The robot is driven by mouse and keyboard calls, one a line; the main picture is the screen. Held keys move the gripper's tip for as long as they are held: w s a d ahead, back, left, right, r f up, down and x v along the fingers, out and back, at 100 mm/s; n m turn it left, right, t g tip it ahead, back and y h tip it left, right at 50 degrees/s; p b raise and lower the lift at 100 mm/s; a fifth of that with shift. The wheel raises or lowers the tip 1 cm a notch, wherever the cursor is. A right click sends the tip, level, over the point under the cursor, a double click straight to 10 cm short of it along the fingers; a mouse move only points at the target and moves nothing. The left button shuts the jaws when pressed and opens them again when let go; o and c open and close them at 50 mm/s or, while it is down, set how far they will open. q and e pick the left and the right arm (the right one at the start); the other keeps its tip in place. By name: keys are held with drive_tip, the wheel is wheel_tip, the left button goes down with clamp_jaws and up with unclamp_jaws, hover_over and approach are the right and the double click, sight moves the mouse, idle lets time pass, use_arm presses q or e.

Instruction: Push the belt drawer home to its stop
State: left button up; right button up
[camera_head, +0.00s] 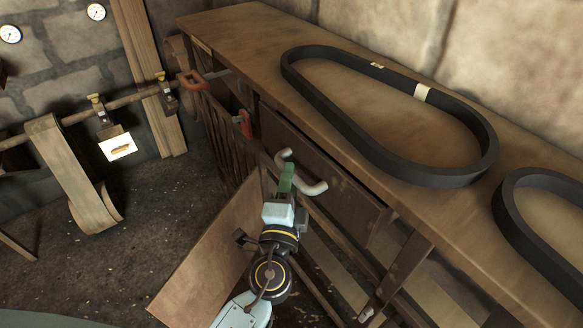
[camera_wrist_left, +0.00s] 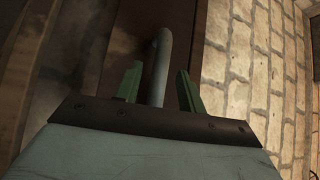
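Two dark belts lie on the bench top: a long loop (camera_head: 340,118) with pale labels, and another (camera_head: 515,215) cut off at the right edge. A grey bent handle (camera_head: 313,188) sits below the bench edge, before a brown wooden drawer-like front (camera_head: 325,165). How far the drawer stands out is unclear. My left gripper (camera_head: 286,172) is at the handle, partly covering it. In the left wrist view the handle bar (camera_wrist_left: 161,62) shows between the two green fingers (camera_wrist_left: 158,90), which are apart with gaps at both sides. My right gripper is out of view.
A brown board (camera_head: 208,262) slants behind my left arm. Red-handled clamps (camera_head: 192,79) sit at the bench's left end. A wall rail (camera_head: 75,118) carries a hanging strap (camera_head: 70,170) and a white tag (camera_head: 117,147). Open floor lies at left.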

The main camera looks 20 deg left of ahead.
use_arm(q)
drive_tip(key=shift+w+a+r, duration=0.15)
drive_tip(key=shift+w, duration=1)
clamp_jaws()
